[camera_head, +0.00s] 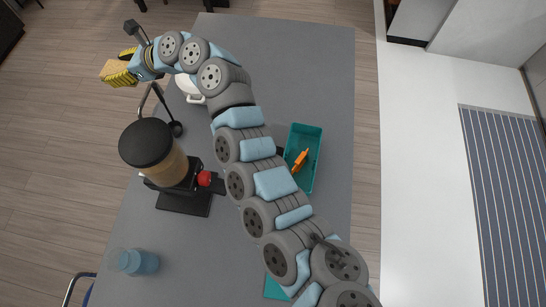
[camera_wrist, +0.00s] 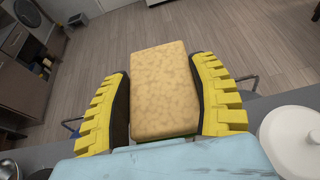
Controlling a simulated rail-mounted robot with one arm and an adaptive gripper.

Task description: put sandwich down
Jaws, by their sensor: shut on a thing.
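The sandwich (camera_wrist: 164,92) is a tan, mottled block with a thin green layer at its lower edge in the wrist view. My gripper (camera_wrist: 165,90) has yellow ribbed fingers on either side of it and is shut on it. In the head view the sandwich (camera_head: 112,69) sits in my gripper (camera_head: 120,70) at the upper left, beyond the table's left edge and over the wooden floor. The sandwich's underside is hidden.
The grey table (camera_head: 270,40) holds a dark-lidded dispenser (camera_head: 165,160), a teal tray (camera_head: 315,140) with an orange item (camera_head: 300,160), a blue cup (camera_head: 138,262) and a black ladle (camera_head: 176,128). A white lidded pot (camera_head: 186,84) stands near my wrist; the table's far end is clear.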

